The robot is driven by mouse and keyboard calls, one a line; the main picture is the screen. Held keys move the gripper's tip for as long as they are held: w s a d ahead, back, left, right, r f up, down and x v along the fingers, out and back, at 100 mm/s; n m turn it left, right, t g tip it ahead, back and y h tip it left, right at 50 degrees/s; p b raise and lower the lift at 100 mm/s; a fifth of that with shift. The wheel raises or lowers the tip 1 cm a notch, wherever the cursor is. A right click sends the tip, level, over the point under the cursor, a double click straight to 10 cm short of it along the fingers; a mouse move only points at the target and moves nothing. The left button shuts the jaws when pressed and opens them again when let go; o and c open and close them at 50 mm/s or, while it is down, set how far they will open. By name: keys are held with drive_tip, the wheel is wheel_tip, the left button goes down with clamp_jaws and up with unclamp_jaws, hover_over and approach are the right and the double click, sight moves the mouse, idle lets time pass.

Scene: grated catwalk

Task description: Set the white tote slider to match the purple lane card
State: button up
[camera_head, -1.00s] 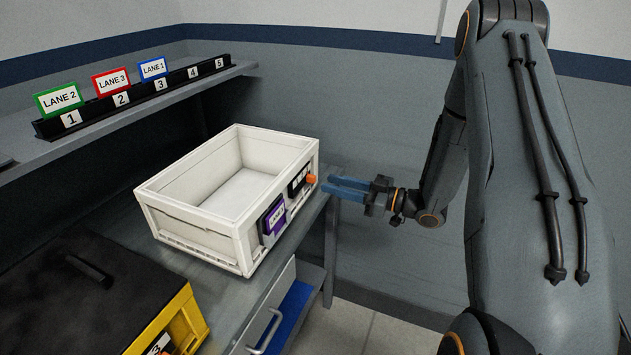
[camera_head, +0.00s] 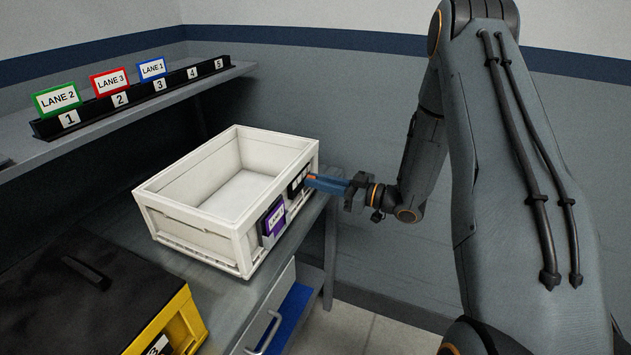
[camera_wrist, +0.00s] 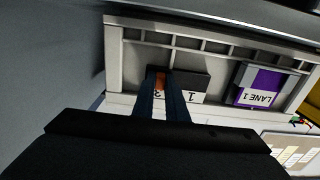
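The white tote (camera_head: 195,237) sits on the bench; its front also shows in the wrist view (camera_wrist: 128,58), upside down. The purple lane card (camera_head: 273,220) is on the tote's front and reads LANE 1 in the wrist view (camera_wrist: 262,88). Beside it is the dark slider plate (camera_head: 294,186) with an orange slider knob (camera_head: 311,178). In the wrist view the knob (camera_wrist: 160,81) lies near a partly hidden number, to the left of the 1 on the plate (camera_wrist: 195,80). My gripper (camera_head: 318,183) has its blue fingers on either side of the knob; whether they press on it is unclear.
A shelf rack (camera_head: 137,95) holds a green LANE 2 card (camera_head: 57,99) at 1, a red LANE 3 card (camera_head: 110,82) at 2 and a blue LANE 1 card (camera_head: 152,68) at 3. A black-lidded yellow case (camera_head: 95,285) stands in front of the tote.

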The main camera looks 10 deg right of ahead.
sight(296, 190)
drive_tip(key=shift+s+a+p, duration=0.6)
drive_tip(key=shift+s+a, duration=0.3)
drive_tip(key=shift+s, duration=0.35)
drive_tip(key=shift+s+a+p, duration=0.55)
drive_tip(key=shift+s+a, duration=0.35)
drive_tip(key=shift+s, duration=0.3)
idle(1.3)
drive_tip(key=o, duration=0.6)
drive_tip(key=shift+d, duration=0.15)
drive_tip(key=p+v, duration=0.1)
drive_tip(key=v, duration=0.5)
drive_tip(key=shift+s+d, duration=0.25)
drive_tip(key=shift+s, duration=0.05)
idle(0.4)
